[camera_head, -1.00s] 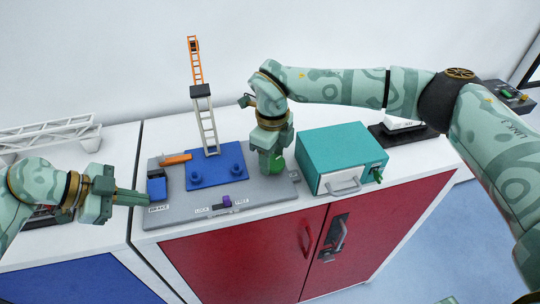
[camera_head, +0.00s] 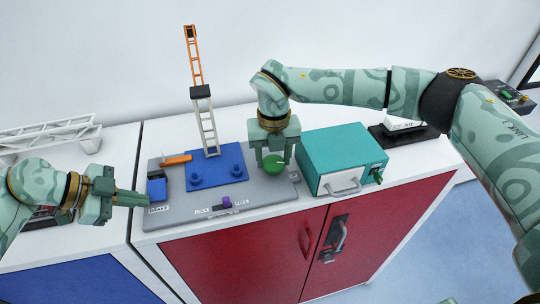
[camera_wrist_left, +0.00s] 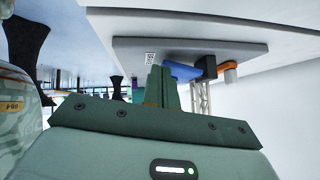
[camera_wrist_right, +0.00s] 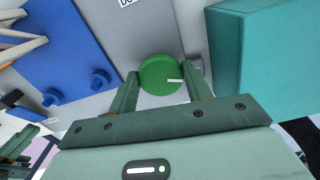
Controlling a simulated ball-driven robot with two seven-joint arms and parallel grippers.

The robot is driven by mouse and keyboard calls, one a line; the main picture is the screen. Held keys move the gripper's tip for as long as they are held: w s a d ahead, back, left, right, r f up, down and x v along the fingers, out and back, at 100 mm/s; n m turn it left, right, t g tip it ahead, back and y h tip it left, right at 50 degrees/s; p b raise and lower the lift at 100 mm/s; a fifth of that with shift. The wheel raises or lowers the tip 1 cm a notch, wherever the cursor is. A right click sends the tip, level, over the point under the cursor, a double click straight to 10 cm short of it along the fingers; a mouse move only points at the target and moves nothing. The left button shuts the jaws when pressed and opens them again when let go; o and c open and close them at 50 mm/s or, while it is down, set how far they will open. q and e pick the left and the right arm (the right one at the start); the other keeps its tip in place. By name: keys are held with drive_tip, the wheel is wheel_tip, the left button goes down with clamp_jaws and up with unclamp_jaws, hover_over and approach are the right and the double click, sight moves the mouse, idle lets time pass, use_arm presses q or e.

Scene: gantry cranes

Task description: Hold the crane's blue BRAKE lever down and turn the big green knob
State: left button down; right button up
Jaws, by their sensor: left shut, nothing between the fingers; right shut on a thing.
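The blue BRAKE lever (camera_head: 157,189) is at the left end of the grey crane base plate (camera_head: 255,208). My left gripper (camera_head: 145,199) is shut and empty, its fingertips at the lever; whether they press on it is hard to tell. In the left wrist view the lever (camera_wrist_left: 183,70) shows just beside the closed fingers (camera_wrist_left: 163,82). My right gripper (camera_head: 273,165) is shut on the green knob, with one finger on each side. In the right wrist view the round green knob (camera_wrist_right: 158,76) has a white mark pointing right. The crane's orange jib (camera_head: 194,55) stands steeply upright above the white lattice tower (camera_head: 208,125).
A teal box (camera_head: 345,155) with a handle stands close right of my right gripper. A blue plate (camera_head: 215,167) carries the tower. A purple slider (camera_head: 226,202) sits at the plate's front. A white truss (camera_head: 50,138) lies at the back left.

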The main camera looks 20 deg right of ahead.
sight(273, 160)
drive_tip(key=shift+w+r+m, duration=0.1)
drive_tip(key=shift+m, duration=0.8)
drive_tip(key=o, duration=1)
wheel_tip(273, 160, up, 12)
